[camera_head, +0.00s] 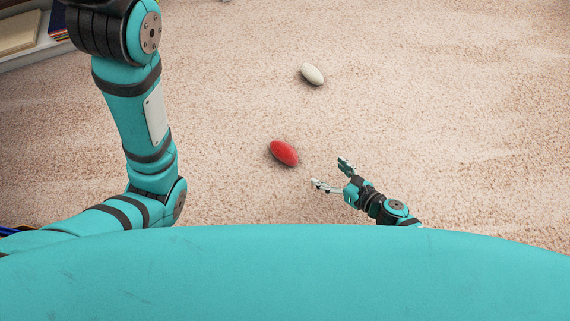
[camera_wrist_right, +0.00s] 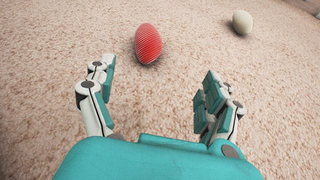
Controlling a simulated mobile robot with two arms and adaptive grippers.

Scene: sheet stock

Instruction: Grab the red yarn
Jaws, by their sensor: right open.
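The red yarn (camera_head: 284,153) is an oval ball lying on the carpet near the middle of the head view. In the right wrist view the red yarn (camera_wrist_right: 148,44) shows ribbed strands and lies ahead of the fingers, nearer the left one. My right gripper (camera_head: 330,173) is open and empty, to the right of the yarn and a little lower in the head view, apart from it. The open fingers of my right gripper (camera_wrist_right: 155,88) also show in the right wrist view. My left arm stands at the left of the head view, but its gripper is not visible.
A white oval ball (camera_head: 312,74) lies on the carpet beyond the red yarn; the white ball (camera_wrist_right: 242,22) is at upper right in the wrist view. A pale shelf (camera_head: 40,48) with flat items stands at the upper left. The carpet (camera_head: 440,110) on the right is clear.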

